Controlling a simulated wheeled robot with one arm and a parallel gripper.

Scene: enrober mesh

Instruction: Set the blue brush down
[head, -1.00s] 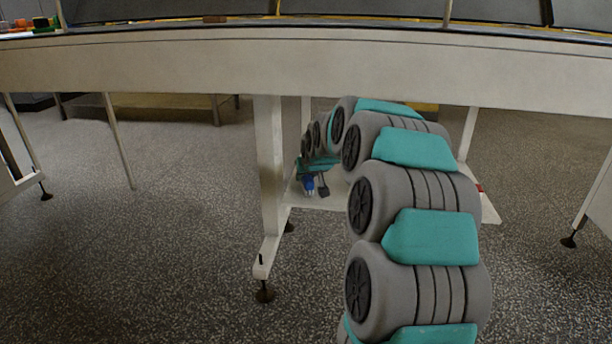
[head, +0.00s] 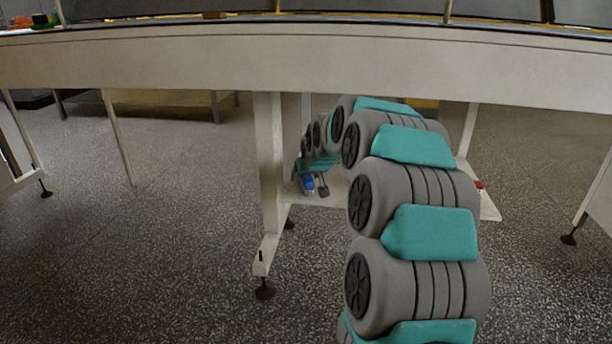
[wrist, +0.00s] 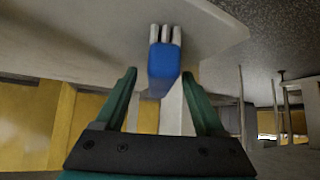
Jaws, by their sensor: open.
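The blue brush (head: 309,183) is at the left part of the low white shelf (head: 489,208) under the long table. In the wrist view the brush (wrist: 164,62) has a blue body with white ends pointing away from me, over the pale shelf surface (wrist: 85,35). My gripper (wrist: 160,85) is open, with a teal finger on each side of the brush and a visible gap at both sides. I cannot tell whether the brush rests fully on the shelf. In the head view my gripper (head: 316,184) is small and partly hidden by my arm.
The white table beam (head: 150,68) crosses above my arm. A white leg (head: 268,170) stands just left of the shelf. A small red item (head: 479,185) is at the shelf's right edge. The speckled floor to the left is clear.

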